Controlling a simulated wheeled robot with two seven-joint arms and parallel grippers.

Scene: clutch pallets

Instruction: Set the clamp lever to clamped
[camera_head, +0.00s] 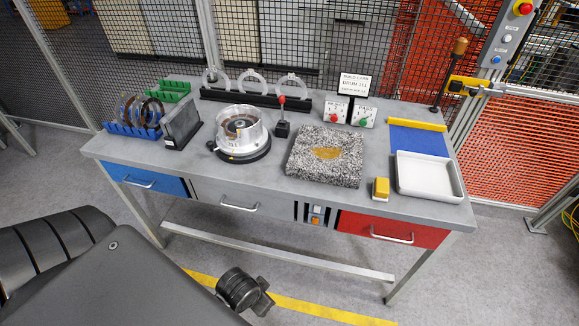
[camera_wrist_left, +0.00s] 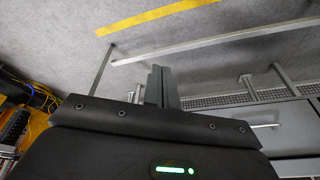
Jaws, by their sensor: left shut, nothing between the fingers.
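A lever with a red knob (camera_head: 282,100) stands upright on a small black base (camera_head: 282,130) near the middle of the grey bench, just right and behind the round fixture (camera_head: 240,132). The fixture has a clear ring wall on a black round base with a brown-centred disc inside. I cannot tell from here which lever setting this is. My left gripper (camera_wrist_left: 161,74) shows in the left wrist view with its fingers together and empty, apart from the lever, over the floor. A dark part of my own arm shows at the bottom of the head view. My right gripper is not in view.
The grey bench (camera_head: 210,172) holds a granite block (camera_head: 300,165), a white tray (camera_head: 428,176), a yellow-topped block (camera_head: 381,188), a control box with red and green knobs (camera_head: 350,113), a blue rack (camera_head: 130,130) and a ring stand (camera_head: 240,97). Mesh fencing stands behind.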

